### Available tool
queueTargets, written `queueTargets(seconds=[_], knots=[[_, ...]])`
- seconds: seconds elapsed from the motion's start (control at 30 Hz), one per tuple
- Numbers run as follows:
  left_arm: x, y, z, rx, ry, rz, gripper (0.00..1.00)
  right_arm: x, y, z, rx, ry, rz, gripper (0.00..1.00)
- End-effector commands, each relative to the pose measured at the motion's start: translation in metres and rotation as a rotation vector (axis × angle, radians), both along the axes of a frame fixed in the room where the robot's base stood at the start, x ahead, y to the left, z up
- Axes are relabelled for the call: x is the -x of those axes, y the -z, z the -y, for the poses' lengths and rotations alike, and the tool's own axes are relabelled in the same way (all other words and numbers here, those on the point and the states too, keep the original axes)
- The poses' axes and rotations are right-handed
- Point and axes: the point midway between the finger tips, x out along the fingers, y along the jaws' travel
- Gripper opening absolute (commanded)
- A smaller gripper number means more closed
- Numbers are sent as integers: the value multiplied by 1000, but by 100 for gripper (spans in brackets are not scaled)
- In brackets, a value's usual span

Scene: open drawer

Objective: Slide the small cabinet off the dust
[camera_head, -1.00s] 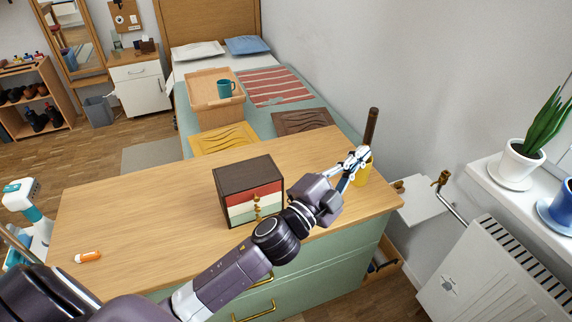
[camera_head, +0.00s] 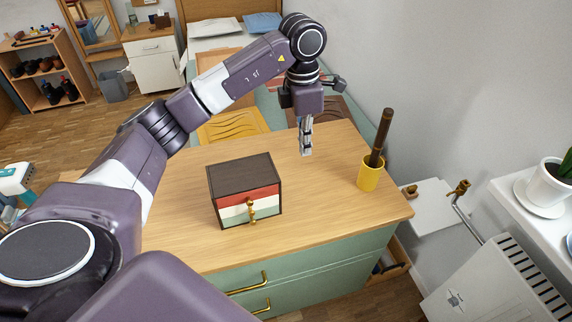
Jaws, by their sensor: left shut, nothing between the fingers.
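The small cabinet (camera_head: 243,173) stands upright on the wooden tabletop (camera_head: 325,215). It has a dark brown top and sides, red, cream and green drawer fronts, and gold knobs facing the front. My left gripper (camera_head: 306,150) is shut and empty, pointing down over the back part of the tabletop. It is behind and to the right of the cabinet, apart from it. I cannot make out any dust on the visible tabletop. The surface under the cabinet is hidden, and my arm covers the left part of the table. My right gripper is not in view.
A yellow cup (camera_head: 369,180) with a dark brown stick-like object (camera_head: 381,135) stands at the table's right end. The tabletop between the cabinet and cup is clear. A radiator (camera_head: 495,285) and a white sill with plants are at right. A bed is behind.

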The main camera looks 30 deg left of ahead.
Motion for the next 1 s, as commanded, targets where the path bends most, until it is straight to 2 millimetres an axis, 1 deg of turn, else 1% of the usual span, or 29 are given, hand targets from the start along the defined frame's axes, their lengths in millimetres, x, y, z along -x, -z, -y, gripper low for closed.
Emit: queueTargets(seconds=[0.03, 0.1, 0.17, 0.27, 0.37, 0.6, 0.67, 0.7, 0.8, 1.0], knots=[[1, -4, -12, -34, -12, -8, 0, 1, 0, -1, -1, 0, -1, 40], [3, -5, -21, -62, -22, -17, 0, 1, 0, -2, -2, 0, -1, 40], [4, -2, -23, -71, -25, -22, 0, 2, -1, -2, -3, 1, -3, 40], [4, 11, -23, -71, -25, -24, 0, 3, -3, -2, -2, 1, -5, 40], [5, 30, -23, -69, -24, -26, 0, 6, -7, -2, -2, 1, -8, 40], [5, 82, -22, -69, -24, -25, 0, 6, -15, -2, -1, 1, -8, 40], [5, 93, -22, -67, -22, -25, 0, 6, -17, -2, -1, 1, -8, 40], [10, 91, -29, -69, -25, -22, 0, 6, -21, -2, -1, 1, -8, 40], [21, 90, -39, -69, -24, -20, 0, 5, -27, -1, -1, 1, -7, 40], [32, 92, -48, -67, -23, -21, 0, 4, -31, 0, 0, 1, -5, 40]])
